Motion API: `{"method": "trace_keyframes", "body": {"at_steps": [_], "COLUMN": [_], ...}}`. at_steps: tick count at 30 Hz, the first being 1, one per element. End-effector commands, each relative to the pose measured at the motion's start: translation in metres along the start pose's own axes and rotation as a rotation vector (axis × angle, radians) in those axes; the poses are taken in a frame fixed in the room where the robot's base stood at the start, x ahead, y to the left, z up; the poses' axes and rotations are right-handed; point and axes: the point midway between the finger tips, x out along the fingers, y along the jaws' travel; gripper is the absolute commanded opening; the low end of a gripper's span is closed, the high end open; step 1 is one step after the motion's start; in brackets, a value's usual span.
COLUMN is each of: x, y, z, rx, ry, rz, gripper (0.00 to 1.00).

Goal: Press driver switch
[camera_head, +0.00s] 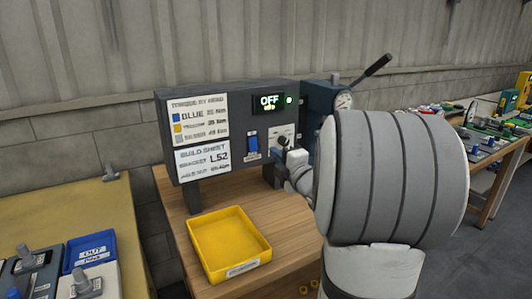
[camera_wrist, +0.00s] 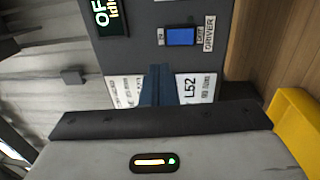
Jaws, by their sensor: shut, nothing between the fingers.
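The driver switch is a blue rocker (camera_head: 252,142) on the front of a dark grey panel (camera_head: 238,100). In the wrist view the blue switch (camera_wrist: 180,37) has a "DRIVER" label beside it. My gripper's fingers (camera_wrist: 157,82) are shut and empty, in front of the panel. In the wrist view their tips overlap the build-sheet label, a little below the switch in the picture. Contact with the panel cannot be told. My arm hides much of the gripper in the head view.
A yellow tray (camera_head: 230,245) sits on the wooden bench below the panel. A dark device with a gauge and black lever (camera_head: 372,67) stands right of the panel. A yellow-topped table with blue bins (camera_head: 90,250) is at left; a cluttered bench (camera_head: 490,140) at right.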

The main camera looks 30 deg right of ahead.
Motion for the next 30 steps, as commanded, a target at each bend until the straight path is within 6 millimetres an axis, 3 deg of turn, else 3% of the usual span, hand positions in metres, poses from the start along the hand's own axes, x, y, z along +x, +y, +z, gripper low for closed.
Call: {"method": "trace_keyframes", "body": {"at_steps": [3,9,25,30], "x": [-0.017,-0.028,-0.027,-0.024], "y": [0.004,0.006,0.007,0.014], "z": [0.000,-0.001,-0.002,-0.009], "rx": [-0.001,0.000,0.004,0.096], "ry": [-0.002,0.001,0.000,-0.070], "rz": [0.001,0.000,-0.003,-0.073], "gripper": [0.00,0.00,0.00,0.00]}}
